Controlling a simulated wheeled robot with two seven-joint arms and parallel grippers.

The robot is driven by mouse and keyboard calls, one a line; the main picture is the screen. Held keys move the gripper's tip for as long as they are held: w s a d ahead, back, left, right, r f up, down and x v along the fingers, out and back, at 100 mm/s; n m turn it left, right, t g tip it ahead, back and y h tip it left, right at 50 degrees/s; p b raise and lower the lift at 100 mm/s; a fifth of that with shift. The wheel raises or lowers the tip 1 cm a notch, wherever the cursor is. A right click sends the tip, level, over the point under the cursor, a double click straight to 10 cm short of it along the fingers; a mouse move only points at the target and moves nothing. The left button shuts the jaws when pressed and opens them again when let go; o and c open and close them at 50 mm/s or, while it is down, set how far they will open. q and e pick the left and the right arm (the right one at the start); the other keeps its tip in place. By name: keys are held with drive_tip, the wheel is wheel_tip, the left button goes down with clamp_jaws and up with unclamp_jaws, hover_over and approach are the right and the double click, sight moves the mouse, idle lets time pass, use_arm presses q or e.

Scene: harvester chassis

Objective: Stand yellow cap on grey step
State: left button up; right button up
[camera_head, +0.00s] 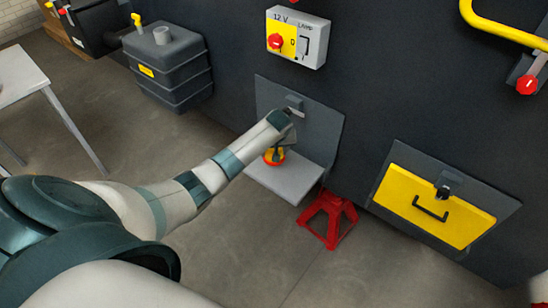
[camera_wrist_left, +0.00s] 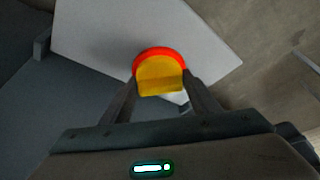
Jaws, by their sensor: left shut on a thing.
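The yellow cap (camera_wrist_left: 160,78) with a red-orange rim is between the fingers of my left gripper (camera_wrist_left: 161,88), which is shut on it. In the left wrist view the grey step (camera_wrist_left: 205,45) lies behind the cap. In the head view the cap (camera_head: 274,156) shows just over the back left part of the grey step (camera_head: 287,182), partly hidden by my left gripper (camera_head: 284,148). I cannot tell whether the cap touches the step. My right gripper is not in view.
A grey back plate (camera_head: 318,127) with a small catch rises behind the step. A red stand (camera_head: 328,218) is on the floor below. A yellow hatch (camera_head: 433,207) is to the right, a switch box (camera_head: 298,38) above, and a dark tank (camera_head: 170,68) to the left.

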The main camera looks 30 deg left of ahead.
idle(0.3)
use_arm(q)
drive_tip(key=shift+f, duration=2)
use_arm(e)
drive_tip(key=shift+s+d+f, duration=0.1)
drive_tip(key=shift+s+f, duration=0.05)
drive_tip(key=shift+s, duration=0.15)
use_arm(q)
drive_tip(key=shift+f, duration=0.15)
drive_tip(key=shift+f, duration=0.1)
drive_tip(key=o, duration=1.3)
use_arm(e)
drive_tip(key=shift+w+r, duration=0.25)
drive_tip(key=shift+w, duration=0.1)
use_arm(q)
drive_tip(key=shift+r, duration=0.2)
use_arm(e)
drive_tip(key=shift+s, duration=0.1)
